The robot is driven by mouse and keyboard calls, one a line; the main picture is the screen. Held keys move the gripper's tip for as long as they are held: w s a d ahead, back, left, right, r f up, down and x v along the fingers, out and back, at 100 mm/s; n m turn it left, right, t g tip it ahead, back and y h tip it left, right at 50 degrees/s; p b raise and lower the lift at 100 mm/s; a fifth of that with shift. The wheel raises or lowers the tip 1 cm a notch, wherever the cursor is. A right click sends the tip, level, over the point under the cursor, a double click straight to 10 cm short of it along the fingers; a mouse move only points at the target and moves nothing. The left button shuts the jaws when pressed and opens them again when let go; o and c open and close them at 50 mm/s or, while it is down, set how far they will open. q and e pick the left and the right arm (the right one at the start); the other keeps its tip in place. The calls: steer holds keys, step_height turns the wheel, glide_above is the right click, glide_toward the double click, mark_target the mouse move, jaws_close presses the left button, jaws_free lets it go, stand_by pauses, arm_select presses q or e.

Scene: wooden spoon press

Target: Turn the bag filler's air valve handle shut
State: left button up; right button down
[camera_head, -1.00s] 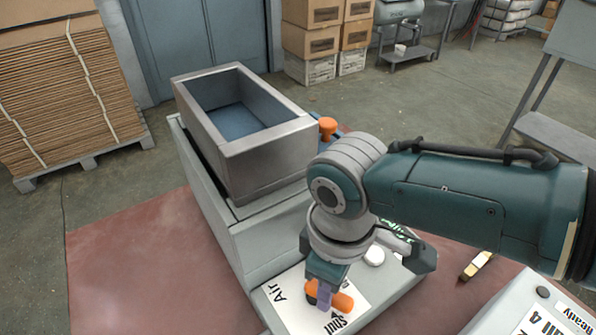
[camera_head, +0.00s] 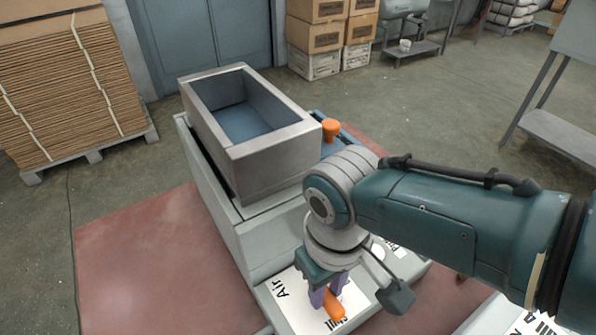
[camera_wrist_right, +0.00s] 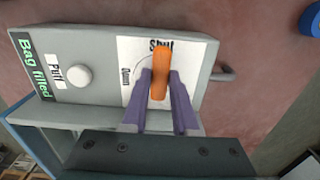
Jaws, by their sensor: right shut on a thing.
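The orange air valve handle (camera_head: 334,306) sits on a white label on the bag filler's (camera_head: 284,238) sloped front panel. It also shows in the right wrist view (camera_wrist_right: 161,68), where its end points at the word "Shut" at the label's top; "Open" is printed to its left. My right gripper (camera_head: 325,296) reaches down over the panel. Its two purple fingers lie on either side of the handle and are shut on it, as the right wrist view (camera_wrist_right: 160,90) shows. The fingers and wrist hide the handle's pivot. My left gripper is not in view.
A white button (camera_wrist_right: 78,76) marked "Puff" is beside the valve label. A pale grey box (camera_head: 497,318) is at the lower right. Red floor lies open at the left.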

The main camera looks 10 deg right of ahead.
steer(key=shift+a, duration=0.1)
steer(key=c, duration=0.7)
jaws_free()
steer(key=shift+r, duration=0.1)
step_height(320, 180, up, 8)
steer(key=p, duration=0.4)
steer(key=shift+r+p, duration=0.25)
steer(key=shift+p, duration=0.15)
steer(key=shift+r, duration=0.65)
